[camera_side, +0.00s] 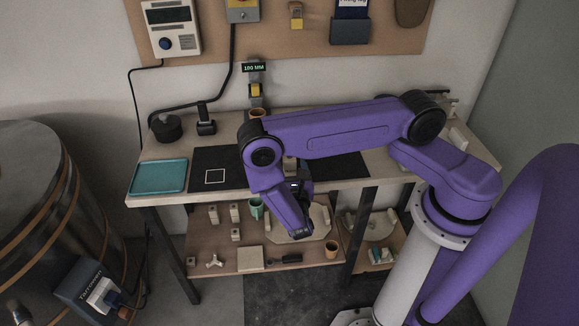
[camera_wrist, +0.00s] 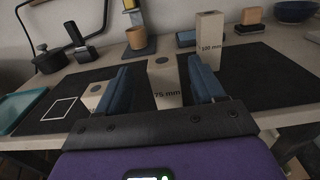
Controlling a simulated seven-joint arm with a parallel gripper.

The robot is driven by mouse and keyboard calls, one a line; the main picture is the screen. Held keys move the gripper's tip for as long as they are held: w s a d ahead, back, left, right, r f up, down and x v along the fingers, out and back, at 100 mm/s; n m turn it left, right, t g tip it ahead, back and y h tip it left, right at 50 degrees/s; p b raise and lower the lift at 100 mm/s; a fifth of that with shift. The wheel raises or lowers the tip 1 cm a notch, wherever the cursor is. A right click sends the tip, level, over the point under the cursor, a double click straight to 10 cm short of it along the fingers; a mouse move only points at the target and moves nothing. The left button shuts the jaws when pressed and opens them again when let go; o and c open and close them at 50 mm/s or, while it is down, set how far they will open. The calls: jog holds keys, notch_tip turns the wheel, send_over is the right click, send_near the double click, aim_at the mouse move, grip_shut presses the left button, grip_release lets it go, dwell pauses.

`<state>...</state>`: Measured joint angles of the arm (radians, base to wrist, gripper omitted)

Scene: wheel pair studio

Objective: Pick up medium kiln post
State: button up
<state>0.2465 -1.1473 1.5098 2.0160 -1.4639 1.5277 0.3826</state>
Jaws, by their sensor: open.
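The medium kiln post, a pale block marked 75 mm (camera_wrist: 164,88), stands upright on a dark mat in the wrist view. My gripper (camera_wrist: 160,72) is open, with one blue finger to the left of this post and one to the right. A gap shows at the left finger; I cannot tell how deep the post sits between the fingers. A taller post marked 100 mm (camera_wrist: 208,38) stands behind and to the right. A shorter post (camera_wrist: 93,92) stands left of the left finger. In the side view my arm hides most of the gripper and the posts.
A teal tray (camera_side: 158,177) lies at the table's left end, beside a white square outline (camera_side: 215,177) on the mat. A terracotta cup (camera_wrist: 136,38), a dark blue bowl (camera_wrist: 293,11) and a black stand (camera_wrist: 83,52) are toward the back. The shelf below holds several small items.

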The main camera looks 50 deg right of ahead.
jog(key=shift+x, duration=2.8)
jog(key=shift+s+r, duration=0.1)
jog(key=shift+s, duration=0.1)
jog(key=c, duration=1.1)
